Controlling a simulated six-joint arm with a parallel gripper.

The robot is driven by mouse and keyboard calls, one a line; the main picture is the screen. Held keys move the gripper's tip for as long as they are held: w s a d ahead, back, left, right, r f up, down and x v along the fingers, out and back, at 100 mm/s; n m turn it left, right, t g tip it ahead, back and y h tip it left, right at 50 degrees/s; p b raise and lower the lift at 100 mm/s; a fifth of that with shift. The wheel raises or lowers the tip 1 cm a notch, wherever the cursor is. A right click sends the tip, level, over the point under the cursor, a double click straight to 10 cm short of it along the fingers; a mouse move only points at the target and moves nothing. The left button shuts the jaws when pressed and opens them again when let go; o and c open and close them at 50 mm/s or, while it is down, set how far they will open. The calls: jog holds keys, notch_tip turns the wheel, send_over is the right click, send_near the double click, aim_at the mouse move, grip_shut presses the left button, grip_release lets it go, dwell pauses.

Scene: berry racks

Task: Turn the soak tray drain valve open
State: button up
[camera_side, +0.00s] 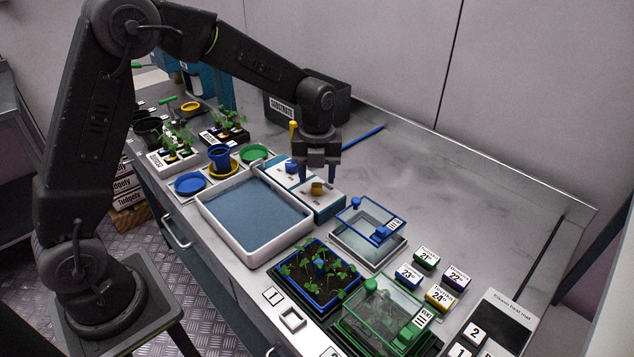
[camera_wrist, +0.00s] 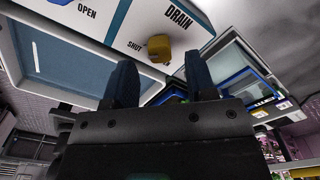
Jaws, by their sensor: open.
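The soak tray (camera_side: 205,224) is a white basin of blue-grey water on the bench. At its right end stands a white-topped teal drain box (camera_side: 327,205), whose yellow drain valve knob (camera_side: 317,188) shows on top. In the wrist view the knob (camera_wrist: 160,47) is beside the word SHUT; OPEN is printed farther left and DRAIN above right. I cannot tell exactly where the knob points. My gripper (camera_side: 319,178) points down just above the knob. Its two fingers (camera_wrist: 160,78) are apart with nothing between them, and the knob lies beyond their tips, not visibly touched.
A similar box with a blue knob (camera_side: 291,166) stands just behind left. A clear blue-framed lid (camera_side: 368,219) is close to the right. A blue seedling tray (camera_side: 320,305) and green lidded tray (camera_side: 345,332) lie in front. The bench behind right is mostly clear.

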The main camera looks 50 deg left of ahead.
aim_at(317, 189)
jog(key=shift+f, duration=1.45)
jog(key=c, duration=0.9)
